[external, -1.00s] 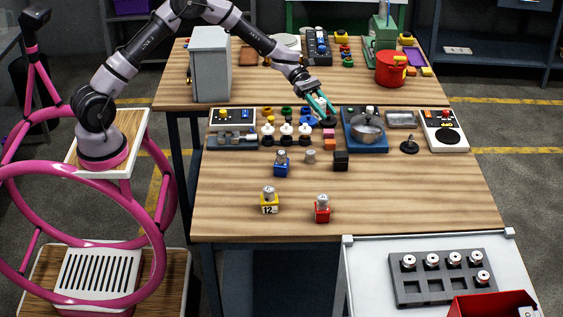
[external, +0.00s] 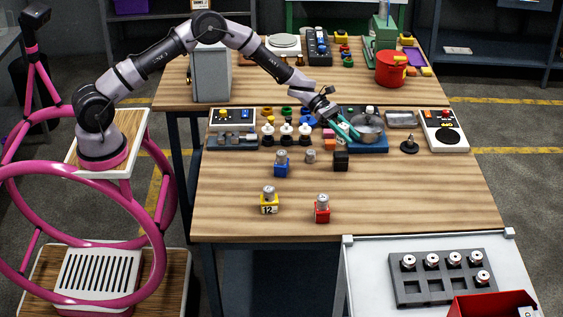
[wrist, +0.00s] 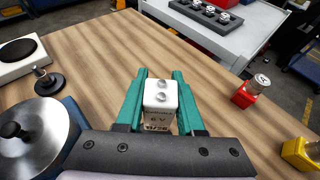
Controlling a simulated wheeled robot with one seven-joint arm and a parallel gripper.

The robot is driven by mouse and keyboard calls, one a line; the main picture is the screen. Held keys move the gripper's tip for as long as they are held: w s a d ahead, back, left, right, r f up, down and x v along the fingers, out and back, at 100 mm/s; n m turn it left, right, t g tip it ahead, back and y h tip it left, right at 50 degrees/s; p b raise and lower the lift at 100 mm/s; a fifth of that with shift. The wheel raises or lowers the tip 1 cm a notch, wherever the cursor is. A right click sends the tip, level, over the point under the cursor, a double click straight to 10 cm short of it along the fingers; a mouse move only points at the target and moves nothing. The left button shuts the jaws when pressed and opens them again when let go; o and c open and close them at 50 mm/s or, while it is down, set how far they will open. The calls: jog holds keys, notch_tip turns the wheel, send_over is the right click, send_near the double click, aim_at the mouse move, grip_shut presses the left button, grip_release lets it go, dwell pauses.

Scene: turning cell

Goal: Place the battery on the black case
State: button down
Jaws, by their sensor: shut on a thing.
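My gripper (external: 346,130) is shut on a white battery (wrist: 160,96) with two round terminals on its top. The battery sits upright between the teal fingers (wrist: 158,103) in the wrist view and is small in the external view. The black case (external: 341,161) is a small dark block on the front table. My gripper is above and behind it, beside the silver pot, with the battery apart from the case. The case does not show in the wrist view.
A silver-lidded pot (external: 367,128) on a blue base stands close to my gripper. Yellow (external: 269,206) and red (external: 322,214) blocks carry cylinders in front. The table right of the case is clear.

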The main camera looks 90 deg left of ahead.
aim_at(344, 143)
jog(key=shift+f, duration=2.35)
jog(key=shift+f, duration=0.1)
jog(key=c, duration=0.5)
grip_release()
